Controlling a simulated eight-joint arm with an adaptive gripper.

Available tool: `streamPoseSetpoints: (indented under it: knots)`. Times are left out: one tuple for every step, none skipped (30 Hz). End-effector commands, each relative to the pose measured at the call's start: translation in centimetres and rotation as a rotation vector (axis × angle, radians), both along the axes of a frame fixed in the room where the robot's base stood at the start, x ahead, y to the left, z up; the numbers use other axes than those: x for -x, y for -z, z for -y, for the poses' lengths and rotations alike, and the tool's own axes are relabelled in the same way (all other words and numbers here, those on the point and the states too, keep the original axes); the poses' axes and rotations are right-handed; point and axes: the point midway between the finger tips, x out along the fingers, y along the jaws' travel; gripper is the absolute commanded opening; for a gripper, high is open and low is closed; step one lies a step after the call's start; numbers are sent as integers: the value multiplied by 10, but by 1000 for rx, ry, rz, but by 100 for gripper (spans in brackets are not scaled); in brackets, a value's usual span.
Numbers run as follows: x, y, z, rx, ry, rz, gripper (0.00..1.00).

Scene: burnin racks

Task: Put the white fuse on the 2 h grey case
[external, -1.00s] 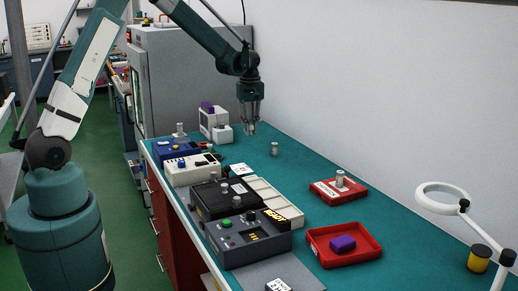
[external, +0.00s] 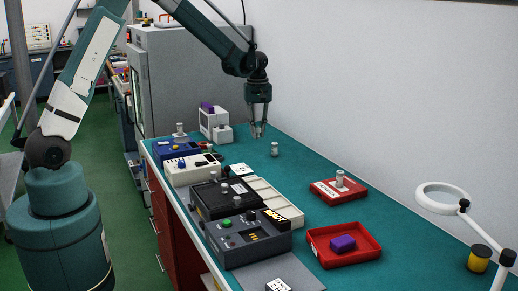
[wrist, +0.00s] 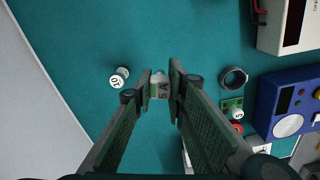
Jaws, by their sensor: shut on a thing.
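My gripper (external: 258,132) is over the far part of the teal bench. In the wrist view, my gripper (wrist: 161,85) is shut on a small whitish fuse (wrist: 160,87) marked "5A". A dark grey case (external: 240,245) with a green button, a small display and a yellow label is at the front of the row of cases, well nearer than my gripper. Its hour marking is too small to read.
Another fuse (external: 274,149) stands on the bench near my gripper. Blue (external: 163,153), cream (external: 180,178) and black (external: 217,212) cases line the left side. Red trays (external: 375,252) and a magnifier lamp (external: 443,188) are at the right.

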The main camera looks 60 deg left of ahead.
Motion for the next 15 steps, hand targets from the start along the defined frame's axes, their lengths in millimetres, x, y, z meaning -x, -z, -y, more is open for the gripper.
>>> streamPoseSetpoints:
  knots:
    - [-2, -1, 14, 0, 19, 0, 3]
    - [-3, -2, 23, 0, 31, 0, 3]
    - [-5, -2, 33, 0, 45, 0, 3]
    - [-5, -2, 42, 0, 57, 0, 3]
    - [-6, -3, 51, 0, 70, 0, 3]
    - [-7, -3, 62, 0, 85, 0, 3]
    - [-8, -4, 71, 0, 98, 0, 3]
    - [-9, -4, 80, 0, 111, 0, 3]
    - [-10, -4, 91, 0, 126, 0, 3]
    - [-10, -4, 100, 0, 139, 0, 3]
    - [-10, -5, 109, 0, 151, 0, 3]
    - [-10, -5, 120, 0, 167, 0, 3]
    - [-10, -6, 129, 0, 180, 0, 3]
    - [-10, -6, 137, 0, 191, 0, 3]
    - [-10, -6, 149, 0, 207, -1, 3]
